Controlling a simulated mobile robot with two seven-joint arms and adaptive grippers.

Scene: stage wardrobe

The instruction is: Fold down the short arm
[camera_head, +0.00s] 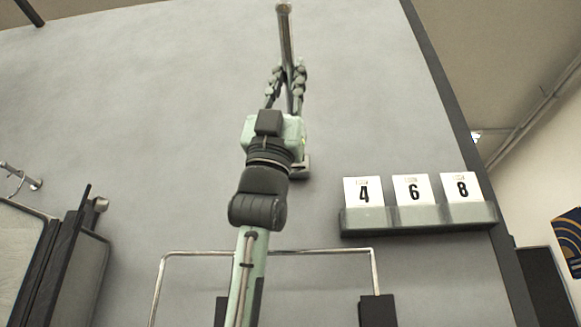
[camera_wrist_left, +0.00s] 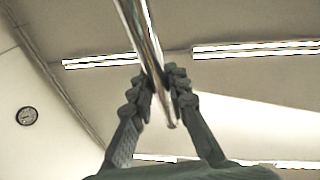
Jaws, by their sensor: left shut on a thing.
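The short arm (camera_head: 286,35) is a slim metal bar standing upright against the grey wall panel, with a rounded knob at its top end. My left gripper (camera_head: 287,76) reaches up from below and is shut on the bar below its top. A small wall mount (camera_head: 303,168) shows partly behind my wrist; the bar's lower end there is hidden. My right gripper is not in view.
A ledge (camera_head: 420,219) with number cards 4, 6 and 8 is fixed right of my left arm. A bent metal rail (camera_head: 320,252) crosses behind my forearm. Dark framed panels (camera_head: 78,262) and a hook rail (camera_head: 20,176) are at left. The upper wall is clear.

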